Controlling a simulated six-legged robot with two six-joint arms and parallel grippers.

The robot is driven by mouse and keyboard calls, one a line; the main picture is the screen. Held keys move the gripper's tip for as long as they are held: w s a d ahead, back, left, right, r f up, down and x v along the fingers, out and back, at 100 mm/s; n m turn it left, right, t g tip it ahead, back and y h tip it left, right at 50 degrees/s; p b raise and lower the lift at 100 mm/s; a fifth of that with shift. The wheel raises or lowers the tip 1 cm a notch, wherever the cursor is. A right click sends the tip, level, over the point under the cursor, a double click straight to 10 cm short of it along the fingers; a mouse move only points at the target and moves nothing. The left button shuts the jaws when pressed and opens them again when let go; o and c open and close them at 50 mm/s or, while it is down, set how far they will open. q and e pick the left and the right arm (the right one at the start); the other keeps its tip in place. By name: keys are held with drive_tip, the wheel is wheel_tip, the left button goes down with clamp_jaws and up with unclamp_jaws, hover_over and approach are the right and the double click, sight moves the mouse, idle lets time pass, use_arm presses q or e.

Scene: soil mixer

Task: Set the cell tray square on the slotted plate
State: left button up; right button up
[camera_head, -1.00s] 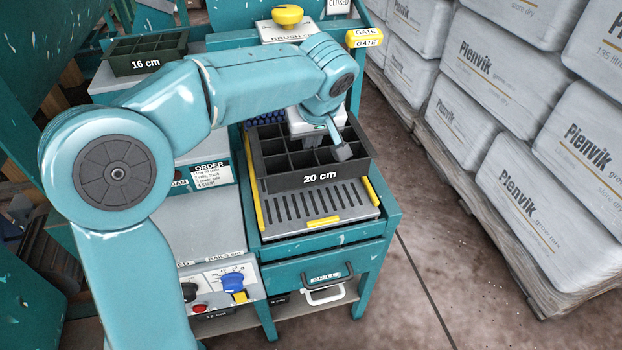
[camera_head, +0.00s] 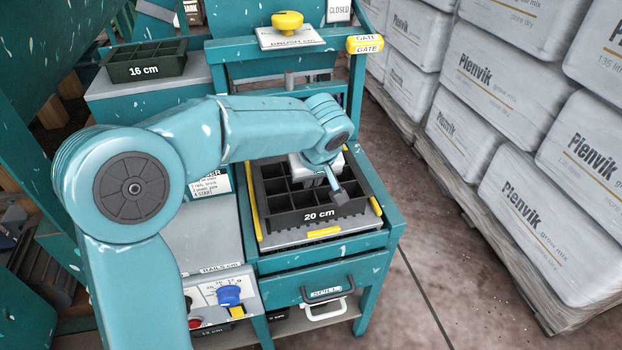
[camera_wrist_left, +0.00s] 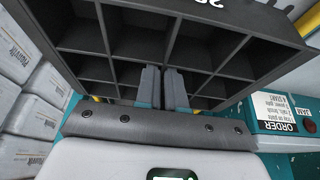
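The cell tray (camera_head: 288,222) is dark grey, marked "20 cm", with several open cells. It lies over the slotted plate (camera_head: 285,241), between the yellow strips at its sides. Its front edge looks about parallel to the plate's front edge; I cannot tell if it rests flat. Only a bare front strip of plate shows; the slots are hidden. My left gripper (camera_head: 338,190) is at the tray's cells. In the left wrist view its two fingers (camera_wrist_left: 165,85) are close together at a cell wall of the tray (camera_wrist_left: 235,30), apparently pinching it. My right gripper is not in view.
A green "16 cm" tray (camera_head: 145,65) stands on the back-left ledge. A yellow brush knob (camera_head: 287,22) and a yellow gate tab (camera_head: 365,44) are behind. The spill drawer (camera_head: 325,292) is below the plate. Stacked white bags (camera_head: 540,190) stand right.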

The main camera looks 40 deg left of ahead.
use_arm(q)
drive_tip(key=shift+o, duration=1.1)
drive_tip(key=shift+r+p, duration=0.3)
drive_tip(key=shift+p, duration=0.1)
drive_tip(key=p+v, duration=0.2)
drive_tip(key=v, duration=0.9)
drive_tip(key=shift+d+r+p, duration=0.15)
drive_tip(key=shift+r+p, duration=0.15)
drive_tip(key=shift+p, duration=0.05)
drive_tip(key=shift+s, duration=0.15)
